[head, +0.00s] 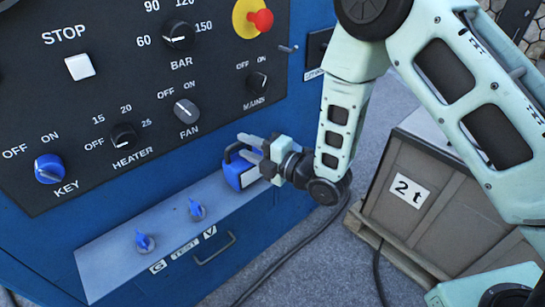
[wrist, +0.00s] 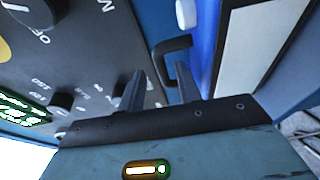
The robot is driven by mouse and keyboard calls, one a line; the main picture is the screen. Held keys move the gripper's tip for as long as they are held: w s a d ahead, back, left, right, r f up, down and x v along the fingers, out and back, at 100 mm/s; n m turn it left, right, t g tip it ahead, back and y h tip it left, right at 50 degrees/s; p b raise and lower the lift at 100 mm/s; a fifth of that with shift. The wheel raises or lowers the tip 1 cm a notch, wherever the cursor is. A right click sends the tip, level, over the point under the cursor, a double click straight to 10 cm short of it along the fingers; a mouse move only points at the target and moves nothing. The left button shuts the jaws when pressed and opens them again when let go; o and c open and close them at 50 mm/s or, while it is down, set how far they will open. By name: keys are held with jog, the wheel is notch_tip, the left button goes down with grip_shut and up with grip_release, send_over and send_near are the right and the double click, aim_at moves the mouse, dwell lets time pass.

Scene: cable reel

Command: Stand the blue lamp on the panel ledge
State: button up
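The blue lamp (head: 234,176) is at the right end of the grey-blue panel ledge (head: 115,245) in the head view. It looks upright, with its black handle loop on top and a pale face to the right. I cannot tell whether its base rests on the ledge. My gripper (head: 246,147) is at the handle, its two fingers apart. In the wrist view my gripper (wrist: 160,72) shows a clear gap between the fingers, with part of the handle (wrist: 157,62) between the tips. The lamp's blue side (wrist: 207,40) is beside the right finger. Contact with the handle is unclear.
Two blue valves (head: 145,242) (head: 196,209) stand on the ledge left of the lamp. The dark control panel (head: 100,100) with knobs rises behind it. A handle bar (head: 217,250) juts below. A crate marked 2t (head: 410,189) and a cable (head: 290,243) are on the right.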

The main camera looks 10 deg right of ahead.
jog(key=b+v, duration=0.2)
jog(key=v, duration=0.7)
jog(key=s+d+r+m+g+h, duration=0.2)
jog(key=s+m+g+h, duration=0.2)
jog(key=s+m, duration=0.2)
jog(key=s+d+r+m+g+h, duration=0.2)
jog(key=s+m+g+h, duration=0.1)
jog(key=s+m, duration=0.4)
jog(key=s+d+r+m+g+h, duration=0.2)
jog(key=s+r+m+g+h, duration=0.1)
jog(key=s, duration=0.7)
jog(key=m+g+h, duration=0.1)
jog(key=m+h, duration=0.1)
jog(key=m, duration=0.1)
jog(key=shift+m+g+h, duration=0.3)
jog(key=shift+m, duration=0.1)
jog(key=shift+w+r, duration=0.1)
jog(key=shift+r, duration=0.05)
